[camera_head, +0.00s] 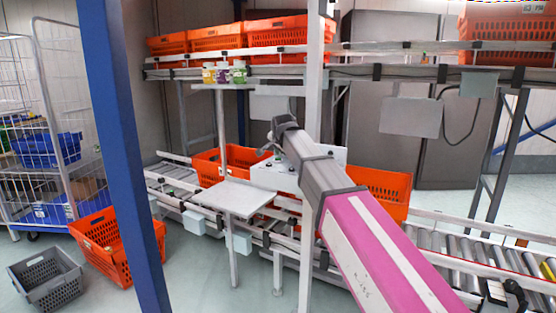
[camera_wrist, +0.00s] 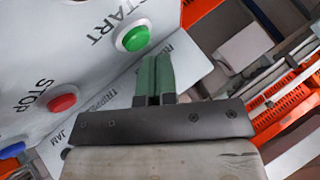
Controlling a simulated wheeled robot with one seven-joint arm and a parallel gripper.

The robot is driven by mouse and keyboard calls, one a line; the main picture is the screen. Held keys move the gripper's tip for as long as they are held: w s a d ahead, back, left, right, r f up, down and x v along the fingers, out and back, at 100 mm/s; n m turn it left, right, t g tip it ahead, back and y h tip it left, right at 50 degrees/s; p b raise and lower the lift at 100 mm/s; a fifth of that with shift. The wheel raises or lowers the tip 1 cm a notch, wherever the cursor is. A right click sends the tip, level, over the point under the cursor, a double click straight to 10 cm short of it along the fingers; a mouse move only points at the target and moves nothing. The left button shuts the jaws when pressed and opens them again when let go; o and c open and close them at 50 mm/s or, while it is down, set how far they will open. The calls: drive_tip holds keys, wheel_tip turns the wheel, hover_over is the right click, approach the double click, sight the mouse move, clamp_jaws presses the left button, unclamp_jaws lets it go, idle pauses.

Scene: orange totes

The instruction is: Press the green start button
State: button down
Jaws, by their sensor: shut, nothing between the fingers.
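The green start button (camera_wrist: 134,38) is a round dome in a white ring on a pale control panel (camera_wrist: 75,55), beside the printed word START. My gripper (camera_wrist: 156,60) is shut and empty in the wrist view. Its dark green fingertips are just below and right of the green button in the picture, and I see no contact. In the head view my arm reaches to the white control box (camera_head: 275,178). My fingertips and the green button cannot be made out there.
A red STOP button (camera_wrist: 62,103) and a blue button (camera_wrist: 12,150) are on the same panel. An orange tote (camera_head: 380,192) stands right of the box on the conveyor. A blue post (camera_head: 122,150) and a small grey table (camera_head: 235,197) stand to the left.

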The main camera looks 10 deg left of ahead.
drive_tip(key=shift+f, duration=0.25)
